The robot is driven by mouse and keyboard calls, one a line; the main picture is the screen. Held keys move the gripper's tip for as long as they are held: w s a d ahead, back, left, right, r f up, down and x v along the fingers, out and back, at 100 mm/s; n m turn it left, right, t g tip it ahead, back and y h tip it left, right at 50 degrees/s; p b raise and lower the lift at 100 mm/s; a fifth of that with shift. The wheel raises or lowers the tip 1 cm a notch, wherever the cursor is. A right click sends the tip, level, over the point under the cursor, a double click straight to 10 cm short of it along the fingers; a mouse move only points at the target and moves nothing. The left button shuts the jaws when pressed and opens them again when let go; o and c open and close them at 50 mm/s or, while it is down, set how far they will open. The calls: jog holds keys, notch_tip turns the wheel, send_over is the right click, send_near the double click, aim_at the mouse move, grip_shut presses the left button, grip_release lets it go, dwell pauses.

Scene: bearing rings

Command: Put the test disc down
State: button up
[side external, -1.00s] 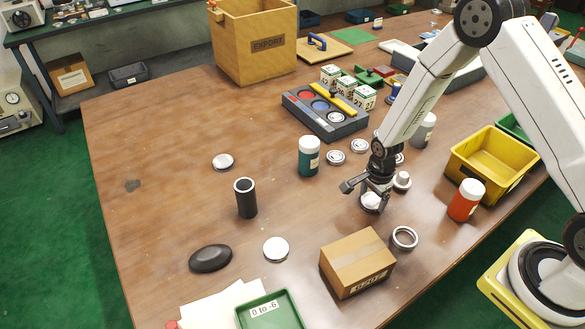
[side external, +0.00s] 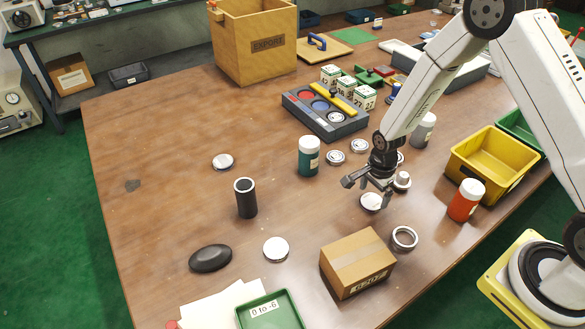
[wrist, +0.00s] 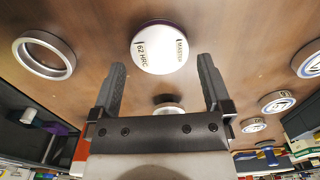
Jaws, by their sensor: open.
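The test disc (side external: 371,202) is a pale round disc lying flat on the wooden table, just below my gripper (side external: 368,186) in the side view. In the wrist view the disc (wrist: 160,48) shows a white face lettered "62 HRC" with a dark rim edge. My gripper (wrist: 161,88) is open and empty. Its two fingers stand apart, and the disc lies beyond their tips, clear of them.
A metal ring (side external: 404,238) and a cardboard box (side external: 357,262) lie near the disc. A small knobbed piece (side external: 402,181) stands close behind the gripper. An orange bottle (side external: 466,200) and yellow bin (side external: 490,165) are to the right.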

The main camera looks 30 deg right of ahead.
aim_at(373, 203)
notch_tip(373, 203, up, 10)
dwell(0.6)
jog(key=shift+r, duration=0.1)
dwell(0.5)
jog(key=s+a+r+n+t, duration=0.2)
jog(key=s+r+n, duration=0.6)
jog(key=n, duration=1)
jog(key=s+a, duration=0.1)
jog(key=s, duration=0.2)
jog(key=shift+t, duration=0.3)
